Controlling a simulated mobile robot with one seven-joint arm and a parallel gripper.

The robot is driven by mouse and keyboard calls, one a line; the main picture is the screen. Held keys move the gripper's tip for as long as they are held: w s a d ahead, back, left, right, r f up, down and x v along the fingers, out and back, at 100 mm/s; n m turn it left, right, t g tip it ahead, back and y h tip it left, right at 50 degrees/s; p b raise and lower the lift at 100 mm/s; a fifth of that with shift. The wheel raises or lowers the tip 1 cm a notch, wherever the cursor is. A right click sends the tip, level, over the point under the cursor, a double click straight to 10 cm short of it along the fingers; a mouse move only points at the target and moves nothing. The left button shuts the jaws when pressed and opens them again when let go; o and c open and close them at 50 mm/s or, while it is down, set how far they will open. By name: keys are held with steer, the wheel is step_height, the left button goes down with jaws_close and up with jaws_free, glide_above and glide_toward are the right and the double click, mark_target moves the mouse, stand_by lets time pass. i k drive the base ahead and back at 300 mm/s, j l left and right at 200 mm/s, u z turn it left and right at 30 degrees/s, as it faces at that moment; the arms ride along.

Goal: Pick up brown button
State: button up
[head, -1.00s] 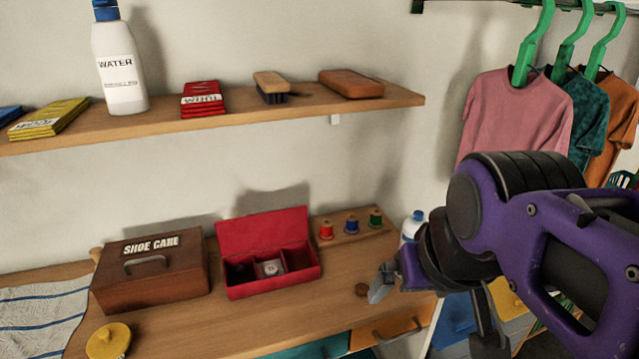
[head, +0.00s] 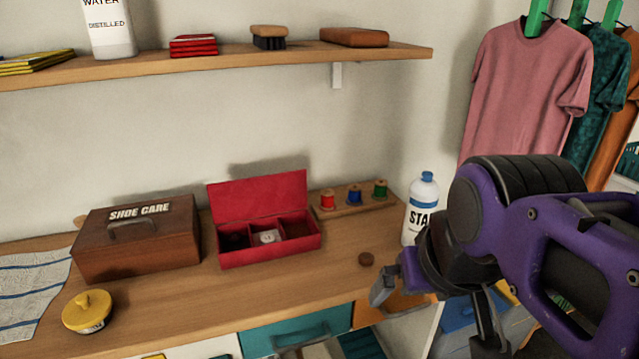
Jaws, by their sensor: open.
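The brown button (head: 366,259) is a small round disc lying on the wooden counter, to the right of the open red box (head: 268,254). My gripper (head: 432,318) is at the right of the head view, in front of the counter's front edge and pointing down. It is open and empty, with its left finger just below and right of the button in the picture. The button is fully visible and apart from the finger in the picture. The red box has compartments, with a white item in the middle one and dark contents at the left.
A brown shoe care box (head: 138,238) and a yellow-lidded tin (head: 88,312) stand at the left. Thread spools (head: 354,195) stand behind the button. A white bottle (head: 420,205) stands close behind my gripper in the picture. Bare counter lies left of the button.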

mark_target(365, 258)
steer(key=u, duration=0.8)
steer(key=k+l+u, duration=0.1)
steer(key=u, duration=0.3)
steer(key=k+l+u, duration=0.15)
steer(key=l+u, duration=0.2)
steer(key=k+l+u, duration=0.15)
steer(key=k, duration=0.2)
steer(key=i+j+z, duration=0.15)
steer(key=i, duration=0.1)
